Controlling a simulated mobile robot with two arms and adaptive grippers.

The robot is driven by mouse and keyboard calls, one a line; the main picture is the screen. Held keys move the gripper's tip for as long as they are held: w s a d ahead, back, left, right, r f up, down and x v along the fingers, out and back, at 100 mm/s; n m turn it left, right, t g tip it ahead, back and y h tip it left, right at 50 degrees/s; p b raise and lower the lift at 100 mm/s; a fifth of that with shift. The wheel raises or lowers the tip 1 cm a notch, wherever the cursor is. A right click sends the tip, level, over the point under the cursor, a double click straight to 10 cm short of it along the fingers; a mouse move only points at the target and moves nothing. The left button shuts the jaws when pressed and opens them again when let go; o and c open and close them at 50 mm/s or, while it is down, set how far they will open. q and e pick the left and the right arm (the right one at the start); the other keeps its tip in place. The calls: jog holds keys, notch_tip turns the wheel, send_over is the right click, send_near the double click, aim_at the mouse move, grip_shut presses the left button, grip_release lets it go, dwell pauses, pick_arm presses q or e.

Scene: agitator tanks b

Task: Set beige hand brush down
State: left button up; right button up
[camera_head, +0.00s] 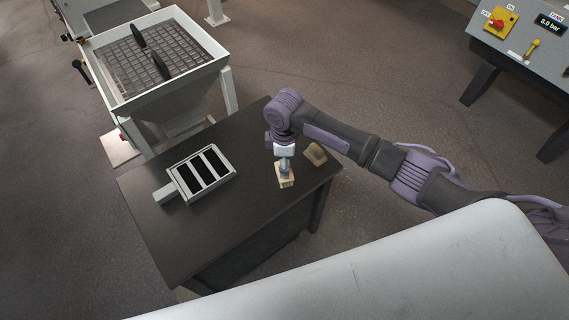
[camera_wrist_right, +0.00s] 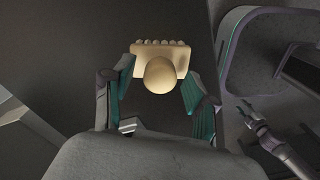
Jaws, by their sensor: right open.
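The beige hand brush (camera_head: 286,181) is near the right end of the dark table, and it appears to rest on the tabletop. My right gripper (camera_head: 285,163) is directly above it. In the right wrist view the brush (camera_wrist_right: 160,65) shows its round knob and a row of bristle tufts between the fingers of my right gripper (camera_wrist_right: 158,95). The fingers are open, on either side of the knob. The brush's underside is hidden. A shape that looks like my left gripper (camera_wrist_right: 270,135) is at the lower right of the wrist view; its jaw state is unclear.
On the dark table (camera_head: 170,235), a grey three-slot tray (camera_head: 230,168) lies left of the brush, and a small brown block (camera_head: 315,154) lies close on the right. A hopper with a grate (camera_head: 150,62) stands behind. A control panel (camera_head: 520,40) is at upper right. The table's front left is clear.

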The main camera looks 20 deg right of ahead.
notch_tip(320, 180, up, 10)
jog(key=shift+r+p, duration=0.15)
jog(key=shift+p, duration=0.25)
